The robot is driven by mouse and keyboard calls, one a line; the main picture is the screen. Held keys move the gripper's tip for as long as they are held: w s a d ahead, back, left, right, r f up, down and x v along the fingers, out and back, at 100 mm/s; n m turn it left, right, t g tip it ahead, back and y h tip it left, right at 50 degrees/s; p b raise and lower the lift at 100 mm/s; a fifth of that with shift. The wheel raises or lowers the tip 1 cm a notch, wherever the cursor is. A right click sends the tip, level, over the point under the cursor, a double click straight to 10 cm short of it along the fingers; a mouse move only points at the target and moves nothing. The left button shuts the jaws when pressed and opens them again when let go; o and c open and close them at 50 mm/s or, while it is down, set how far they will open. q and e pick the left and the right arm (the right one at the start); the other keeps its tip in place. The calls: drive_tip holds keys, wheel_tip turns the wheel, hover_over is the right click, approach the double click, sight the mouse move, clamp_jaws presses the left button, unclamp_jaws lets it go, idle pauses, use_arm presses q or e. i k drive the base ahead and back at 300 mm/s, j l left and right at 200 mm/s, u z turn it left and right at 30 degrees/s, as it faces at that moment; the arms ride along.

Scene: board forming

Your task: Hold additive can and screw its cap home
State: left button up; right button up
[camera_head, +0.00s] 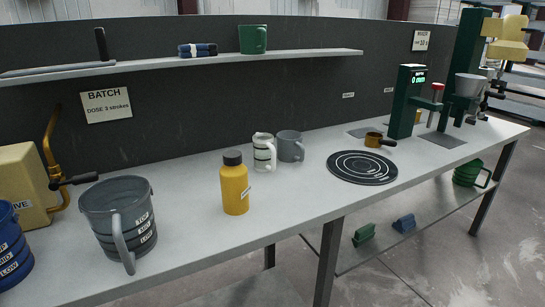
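The additive can appears to be the yellow bottle (235,192), which stands upright on the light grey bench in the head view. Its black cap (232,158) sits on top of the neck. I cannot tell from here how tightly the cap is seated. Neither of my grippers shows in the head view, and nothing touches the bottle.
A grey jug (120,225) and blue jug (12,250) stand left of the bottle. A white mug (264,152) and grey mug (291,146) stand behind it. A black round plate (361,167) lies right. The bench (300,195) is clear around the bottle's front.

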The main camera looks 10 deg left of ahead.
sight(235, 190)
drive_tip(key=i+l, duration=0.35)
drive_tip(key=l, duration=0.15)
drive_tip(key=u, duration=1.2)
